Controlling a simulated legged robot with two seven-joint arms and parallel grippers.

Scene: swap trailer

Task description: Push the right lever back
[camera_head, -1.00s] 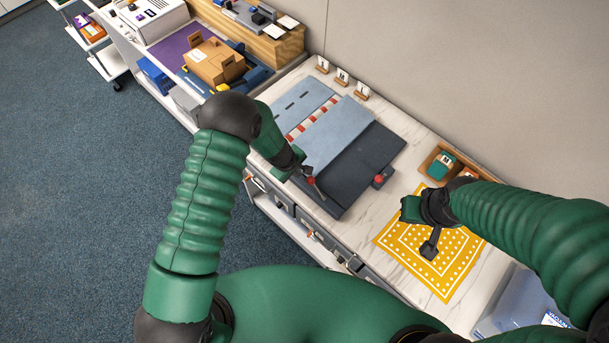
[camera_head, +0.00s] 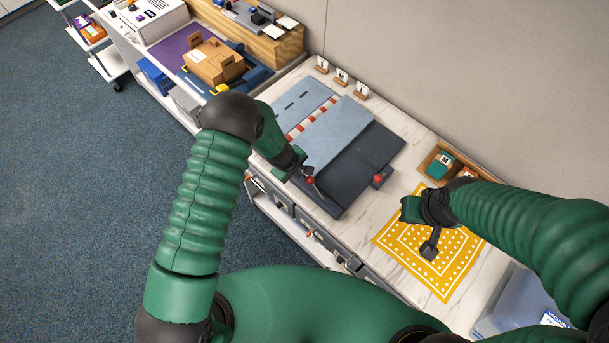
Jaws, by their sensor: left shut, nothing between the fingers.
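A dark grey device with a raised lighter blue-grey panel (camera_head: 335,130) lies on the marble counter. The right lever has a red knob (camera_head: 379,179) on a small dark mount at the device's right front side. Another red knob (camera_head: 310,181) shows at the front left, close beside the fingertips of my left gripper (camera_head: 304,173). My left gripper is shut, well to the left of the right lever; whether it touches the nearer knob I cannot tell. My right gripper (camera_head: 431,244) hangs over the yellow mat, to the right of the right lever and apart from it.
A yellow patterned mat (camera_head: 394,238) lies on the counter at right. A wooden tray (camera_head: 431,156) with green boxes stands behind it. Small label cards (camera_head: 341,77) stand along the wall. A cardboard box (camera_head: 212,62) sits on the left bench. The right lever's surroundings look clear.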

